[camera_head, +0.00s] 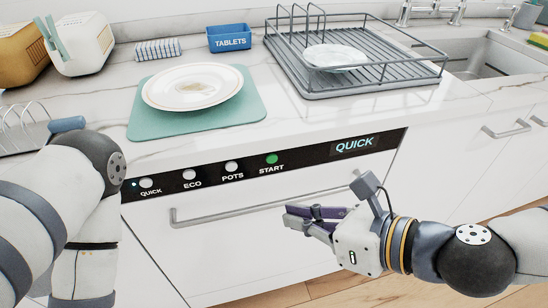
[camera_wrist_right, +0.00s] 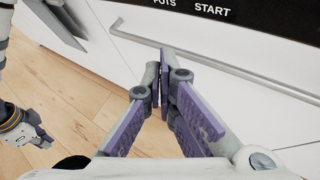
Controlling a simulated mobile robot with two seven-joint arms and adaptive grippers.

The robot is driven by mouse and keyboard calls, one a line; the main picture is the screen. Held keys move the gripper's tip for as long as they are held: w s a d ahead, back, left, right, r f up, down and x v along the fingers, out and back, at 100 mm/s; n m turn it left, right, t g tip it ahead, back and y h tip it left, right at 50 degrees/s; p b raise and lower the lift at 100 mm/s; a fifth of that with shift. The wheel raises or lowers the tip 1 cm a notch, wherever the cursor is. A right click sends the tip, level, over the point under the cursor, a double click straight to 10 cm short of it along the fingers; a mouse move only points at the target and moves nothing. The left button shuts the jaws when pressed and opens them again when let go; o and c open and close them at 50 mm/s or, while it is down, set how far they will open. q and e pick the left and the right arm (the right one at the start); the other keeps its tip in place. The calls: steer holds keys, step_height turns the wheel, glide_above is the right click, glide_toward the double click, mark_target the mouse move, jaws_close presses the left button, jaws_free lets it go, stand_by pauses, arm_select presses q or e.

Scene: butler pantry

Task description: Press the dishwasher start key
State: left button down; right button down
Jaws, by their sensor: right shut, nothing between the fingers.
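The dishwasher's black control strip (camera_head: 310,152) runs below the counter edge. Its start key (camera_head: 272,158) is a round green button above the label START. The white QUICK (camera_head: 146,183), ECO (camera_head: 189,174) and POTS (camera_head: 231,166) keys lie to its left. The display (camera_head: 354,144) reads QUICK, and a small light shows beside the QUICK key. My right gripper (camera_head: 290,216) is shut and empty, in front of the door, below and apart from the start key. In the wrist view its fingertips (camera_wrist_right: 165,62) meet; the START label shows above, the key does not. My left gripper (camera_wrist_right: 38,138) shows small there, its opening unclear.
A long bar handle (camera_head: 255,205) crosses the dishwasher door near my right fingers. On the counter stand a plate (camera_head: 192,86) on a green mat (camera_head: 150,128), a blue TABLETS box (camera_head: 229,39) and a dish rack (camera_head: 350,91). The sink (camera_head: 487,58) is at right.

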mark_target(283, 178)
arm_select(q)
steer(key=shift+s+f+b, duration=0.5)
steer(key=shift+s+f, duration=0.05)
steer(key=shift+f, duration=0.05)
arm_select(e)
steer(key=w+a, duration=0.2)
steer(key=w, duration=0.6)
steer(key=shift+w+a, duration=0.15)
steer(key=shift+a, duration=0.15)
steer(key=shift+w, duration=0.1)
stand_by(0.5)
steer(key=shift+w+a, duration=0.15)
steer(key=shift+w, duration=0.15)
